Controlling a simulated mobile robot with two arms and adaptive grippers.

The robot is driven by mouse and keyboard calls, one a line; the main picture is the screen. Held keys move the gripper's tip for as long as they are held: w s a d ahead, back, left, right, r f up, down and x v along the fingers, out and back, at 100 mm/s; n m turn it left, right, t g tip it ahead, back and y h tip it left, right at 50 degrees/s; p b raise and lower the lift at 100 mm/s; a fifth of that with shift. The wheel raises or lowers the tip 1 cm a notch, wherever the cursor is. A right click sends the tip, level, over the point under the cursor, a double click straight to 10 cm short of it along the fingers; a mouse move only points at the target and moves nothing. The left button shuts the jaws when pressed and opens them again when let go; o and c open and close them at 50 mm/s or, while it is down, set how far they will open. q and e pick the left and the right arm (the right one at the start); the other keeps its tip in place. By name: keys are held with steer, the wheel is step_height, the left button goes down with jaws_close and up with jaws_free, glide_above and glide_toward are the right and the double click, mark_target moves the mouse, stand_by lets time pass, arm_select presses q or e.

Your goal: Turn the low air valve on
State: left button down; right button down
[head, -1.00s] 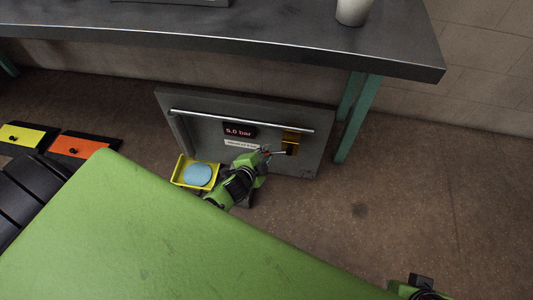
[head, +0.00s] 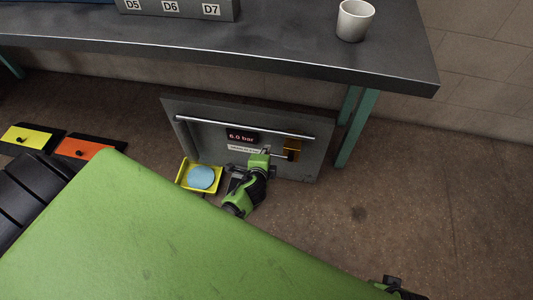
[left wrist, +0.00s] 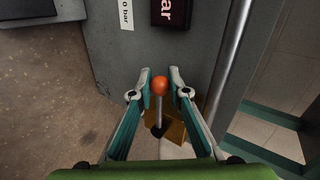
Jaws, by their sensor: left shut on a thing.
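The low air valve has a brass-yellow body (head: 292,148) on the grey panel (head: 318,140) under the bench. It also shows in the left wrist view (left wrist: 172,130). Its thin lever (left wrist: 159,108) ends in an orange ball knob (left wrist: 160,85) and points toward the display, roughly parallel to the rail. My left gripper (left wrist: 160,88) is shut on the orange knob, one finger on each side. In the head view my left gripper (head: 265,153) hides most of the lever. At the lower right edge, part of my right arm shows; its fingertips cannot be made out.
A red-lit pressure display (head: 241,136) reads about 6.0 bar. A metal rail (head: 240,127) crosses the panel above the valve. A yellow tray (head: 182,181) with a blue disc stands on the floor left of my gripper. A green bench leg (head: 357,128) stands to the right.

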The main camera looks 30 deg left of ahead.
arm_select(q)
steer(key=shift+r, duration=0.1)
steer(key=c, duration=1.9)
jaws_free()
steer(key=v, duration=1.2)
